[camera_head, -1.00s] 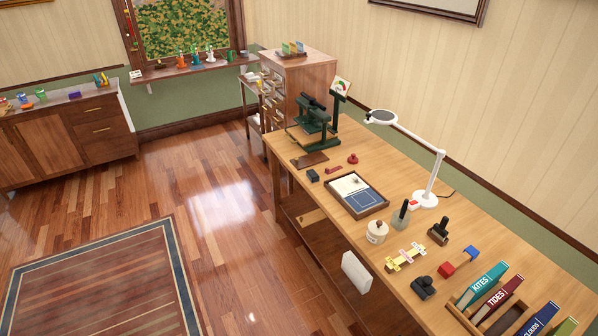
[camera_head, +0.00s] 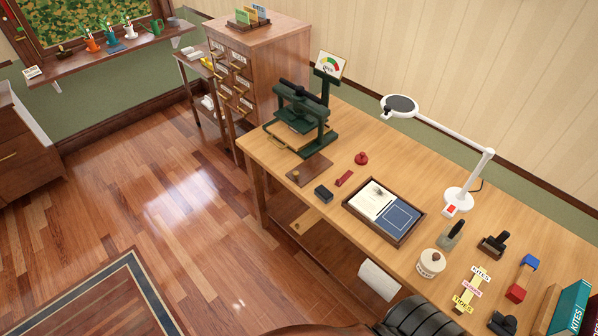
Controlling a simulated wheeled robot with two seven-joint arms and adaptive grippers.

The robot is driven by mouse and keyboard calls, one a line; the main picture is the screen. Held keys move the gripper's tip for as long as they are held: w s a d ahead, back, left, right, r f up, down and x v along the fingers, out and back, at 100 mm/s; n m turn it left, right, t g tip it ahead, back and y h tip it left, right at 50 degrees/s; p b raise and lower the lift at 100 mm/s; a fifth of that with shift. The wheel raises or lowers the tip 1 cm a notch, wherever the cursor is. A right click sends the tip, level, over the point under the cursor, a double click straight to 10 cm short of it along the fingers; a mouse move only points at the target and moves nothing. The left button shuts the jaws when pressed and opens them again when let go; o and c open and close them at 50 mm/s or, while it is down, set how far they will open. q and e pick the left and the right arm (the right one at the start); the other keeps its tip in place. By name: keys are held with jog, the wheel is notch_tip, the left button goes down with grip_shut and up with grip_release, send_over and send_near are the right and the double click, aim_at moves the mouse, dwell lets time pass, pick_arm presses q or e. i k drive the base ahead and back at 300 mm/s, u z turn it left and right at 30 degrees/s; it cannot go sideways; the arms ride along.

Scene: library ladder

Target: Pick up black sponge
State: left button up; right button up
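A small dark, nearly black block (camera_head: 323,193), which looks like the black sponge, lies on the wooden workbench (camera_head: 352,130) near its front edge. It sits left of the tray and just in front of a small red bar. Nothing touches it. Neither of my grippers can be made out. A dark ribbed shape, possibly part of my arm, cuts into the bottom edge below the bench; no fingertips show.
A green press (camera_head: 300,122) and a brown plate (camera_head: 310,169) stand behind the block. Open floor (camera_head: 170,220) lies left of the bench.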

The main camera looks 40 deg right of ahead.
aim_at(323, 192)
jog(key=i, duration=1.1)
jog(key=z, duration=3.3)
